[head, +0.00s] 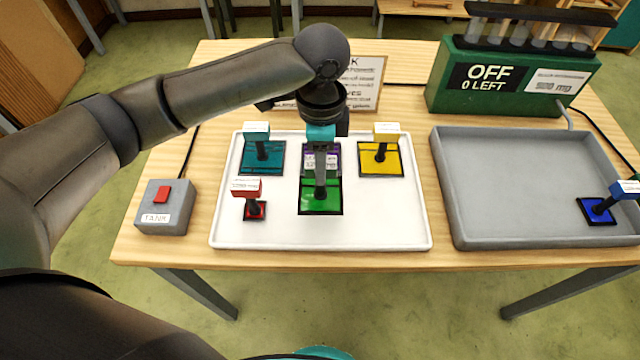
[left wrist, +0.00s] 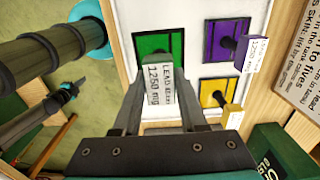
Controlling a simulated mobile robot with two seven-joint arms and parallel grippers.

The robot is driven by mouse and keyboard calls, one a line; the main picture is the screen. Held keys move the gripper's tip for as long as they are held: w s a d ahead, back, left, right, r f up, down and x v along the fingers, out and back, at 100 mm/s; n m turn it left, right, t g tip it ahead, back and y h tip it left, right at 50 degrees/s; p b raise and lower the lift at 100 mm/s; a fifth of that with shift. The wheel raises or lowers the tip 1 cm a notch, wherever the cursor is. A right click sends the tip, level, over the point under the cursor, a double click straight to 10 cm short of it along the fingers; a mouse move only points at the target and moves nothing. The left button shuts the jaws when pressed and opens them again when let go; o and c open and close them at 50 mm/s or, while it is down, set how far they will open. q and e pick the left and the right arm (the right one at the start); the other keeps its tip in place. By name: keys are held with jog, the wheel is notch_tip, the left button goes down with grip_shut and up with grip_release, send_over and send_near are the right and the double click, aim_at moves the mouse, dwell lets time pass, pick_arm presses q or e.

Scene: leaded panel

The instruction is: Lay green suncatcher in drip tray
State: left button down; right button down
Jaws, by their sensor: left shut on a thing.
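The green suncatcher (head: 320,204) is a square green pane with a dark edge and an upright stem with a label. It is at the front middle of the white tray (head: 380,225); I cannot tell whether it touches the tray. My left gripper (head: 320,165) is above it, shut on its labelled top. In the left wrist view the fingers (left wrist: 160,100) close around the label, with the green pane (left wrist: 152,43) beyond. The grey drip tray (head: 500,190) is to the right, with a blue suncatcher (head: 597,210) at its right end. My right gripper is not clearly seen.
The white tray also holds teal (head: 262,158), yellow (head: 381,160) and red (head: 255,210) suncatchers, and a purple one (left wrist: 226,40) mostly hidden in the head view. A green box (head: 510,80) marked OFF stands behind the drip tray. The drip tray's left and middle are clear.

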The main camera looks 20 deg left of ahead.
pick_arm(q)
jog(key=shift+f+b, duration=0.35)
jog(key=shift+f, duration=2.95)
jog(key=shift+f, duration=0.1)
jog(key=shift+c, duration=2.2)
grip_release()
notch_tip(320, 180, up, 12)
jog(key=shift+r+p, duration=0.15)
jog(key=shift+p, duration=0.5)
